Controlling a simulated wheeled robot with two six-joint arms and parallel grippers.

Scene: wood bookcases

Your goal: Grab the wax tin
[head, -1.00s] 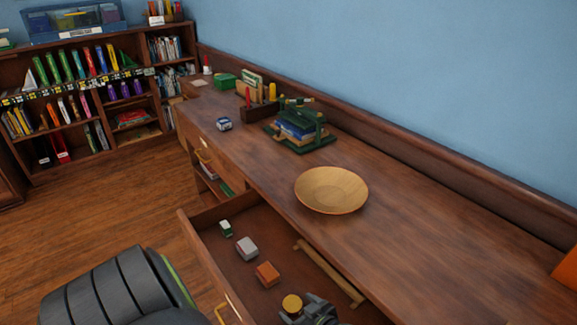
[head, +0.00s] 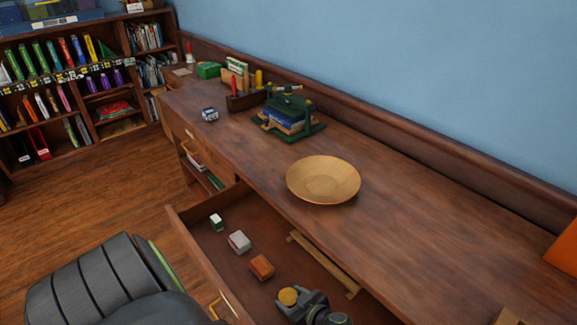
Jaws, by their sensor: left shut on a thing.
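A small round yellow-gold tin (head: 288,296), which looks like the wax tin, is in the open drawer (head: 222,258) at the bottom of the head view. My left gripper (head: 294,301) is low in the drawer and shut on this tin, with its dark fingers at the tin's right and front sides. The fingers hide part of the tin, and I cannot tell whether it is clear of the drawer floor. My right gripper is not in view.
The drawer also holds an orange block (head: 261,266), a grey-white block (head: 239,241), a green-white block (head: 216,222) and a wooden stick (head: 322,262). A wooden bowl (head: 323,180) and a green press (head: 288,120) stand on the desktop above. The right desktop is mostly clear.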

